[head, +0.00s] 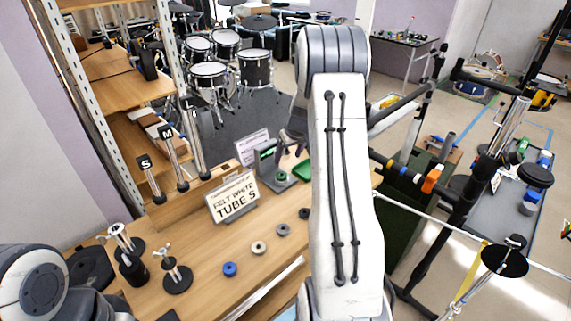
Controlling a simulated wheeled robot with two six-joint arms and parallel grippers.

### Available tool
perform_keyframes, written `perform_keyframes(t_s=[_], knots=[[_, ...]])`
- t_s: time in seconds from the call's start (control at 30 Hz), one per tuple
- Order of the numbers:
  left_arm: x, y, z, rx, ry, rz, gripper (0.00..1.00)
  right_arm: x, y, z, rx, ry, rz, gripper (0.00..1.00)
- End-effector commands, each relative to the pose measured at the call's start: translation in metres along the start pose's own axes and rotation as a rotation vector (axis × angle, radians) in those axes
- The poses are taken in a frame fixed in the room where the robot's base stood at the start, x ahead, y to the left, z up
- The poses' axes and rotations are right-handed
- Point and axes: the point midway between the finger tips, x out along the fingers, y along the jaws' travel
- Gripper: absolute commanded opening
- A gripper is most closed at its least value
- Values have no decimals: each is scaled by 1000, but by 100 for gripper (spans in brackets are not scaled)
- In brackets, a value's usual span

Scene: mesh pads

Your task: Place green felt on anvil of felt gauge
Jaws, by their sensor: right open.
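A small green felt ring (281,176) lies on the low base of the felt gauge (266,157), a grey-green frame at the back of the wooden bench. It looks to be on the anvil, but the exact seating is too small to tell. My right gripper (292,147) is open just above and to the right of the felt, apart from it and partly hidden by my right arm. My left arm shows only at the lower left corner; its gripper is out of view.
Blue (229,269), cream (258,247) and grey (283,229) rings lie in a row on the bench. A sign reading "FELT WHITE TUBE S" (233,196) stands left of the gauge. A green tray (303,169) is beside the gauge. Metal stands (176,275) occupy the left front.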

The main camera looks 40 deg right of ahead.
Motion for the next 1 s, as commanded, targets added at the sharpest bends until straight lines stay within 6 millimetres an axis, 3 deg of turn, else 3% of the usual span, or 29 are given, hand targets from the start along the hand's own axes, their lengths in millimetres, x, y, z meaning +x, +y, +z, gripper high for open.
perform_keyframes(t_s=[0.23,0.33,0.37,0.47,0.53,0.6,0.7,0.8,0.9,1.0], knots=[[0,0,0,0,0,0,50,-8,-2,0,-2,-1,-1,79],[0,0,0,0,0,0,50,-13,-24,-2,-25,-7,-19,79],[0,0,0,0,0,0,50,-17,-38,-3,-41,-12,-30,79],[0,0,0,0,0,0,50,-38,-107,1,-117,-37,-82,79],[0,0,0,0,0,0,50,-61,-170,16,-191,-68,-129,79],[0,0,0,0,0,0,50,-88,-231,44,-272,-107,-173,79],[0,0,0,0,0,0,50,-128,-302,101,-394,-167,-224,79],[0,0,0,0,0,0,50,-166,-345,168,-517,-226,-255,79],[0,0,0,0,0,0,50,-197,-363,232,-629,-276,-268,79],[0,0,0,0,0,0,50,-216,-362,282,-718,-312,-269,79]])
